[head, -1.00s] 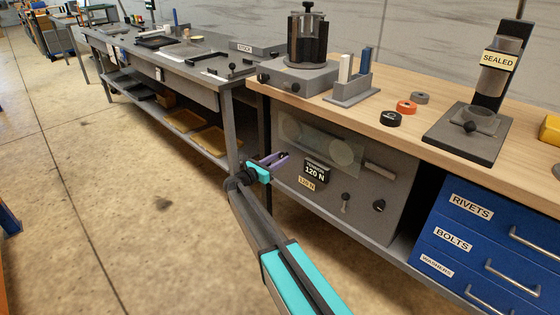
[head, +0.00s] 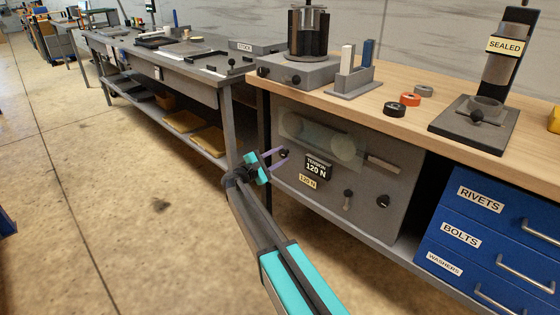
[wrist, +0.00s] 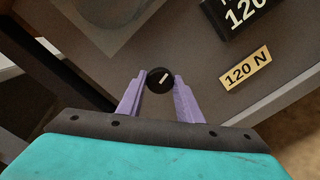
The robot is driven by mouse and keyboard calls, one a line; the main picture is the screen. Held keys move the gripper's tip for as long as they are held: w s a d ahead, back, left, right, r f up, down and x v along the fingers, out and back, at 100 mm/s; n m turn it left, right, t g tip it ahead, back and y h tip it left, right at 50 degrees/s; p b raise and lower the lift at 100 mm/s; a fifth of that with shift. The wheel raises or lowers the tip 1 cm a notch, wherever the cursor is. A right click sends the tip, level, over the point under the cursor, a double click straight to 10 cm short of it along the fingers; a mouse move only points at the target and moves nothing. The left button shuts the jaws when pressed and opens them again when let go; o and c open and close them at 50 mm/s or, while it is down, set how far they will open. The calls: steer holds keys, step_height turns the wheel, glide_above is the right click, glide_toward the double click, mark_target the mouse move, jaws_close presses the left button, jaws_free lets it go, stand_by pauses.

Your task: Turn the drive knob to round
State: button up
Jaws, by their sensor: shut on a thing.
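My gripper (head: 273,158) is at the upper left of the grey front panel (head: 340,192) under the wooden bench. Its two purple fingers stand either side of a small round black knob (head: 284,153) and are shut on it. In the wrist view the knob (wrist: 159,80) sits between the fingertips, and its white mark slants up to the right. A second black knob (head: 383,201) with a light mark is at the panel's lower right. No label naming either knob is readable.
A black "TENSION 120 N" display (head: 317,167) and a small "120 N" tag (head: 308,181) are close right of my gripper. A small lever (head: 348,195) is further right. Blue drawers (head: 480,240) stand at the right. The floor at left is clear.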

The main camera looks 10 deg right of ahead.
steer(key=m+b, duration=0.4)
steer(key=m, duration=0.1)
steer(key=shift+w+a+f+m, duration=0.1)
steer(key=shift+a+f+m, duration=0.1)
steer(key=shift+m, duration=0.1)
steer(key=m+b, duration=1)
steer(key=shift+m, duration=0.4)
steer(key=m+b, duration=0.6)
steer(key=shift+r, duration=0.1)
steer(key=m+b, duration=0.2)
steer(key=m, duration=0.3)
steer(key=shift+r, duration=0.15)
steer(key=m, duration=1)
steer(key=shift+m, duration=0.4)
steer(key=m, duration=0.4)
steer(key=shift+m, duration=0.4)
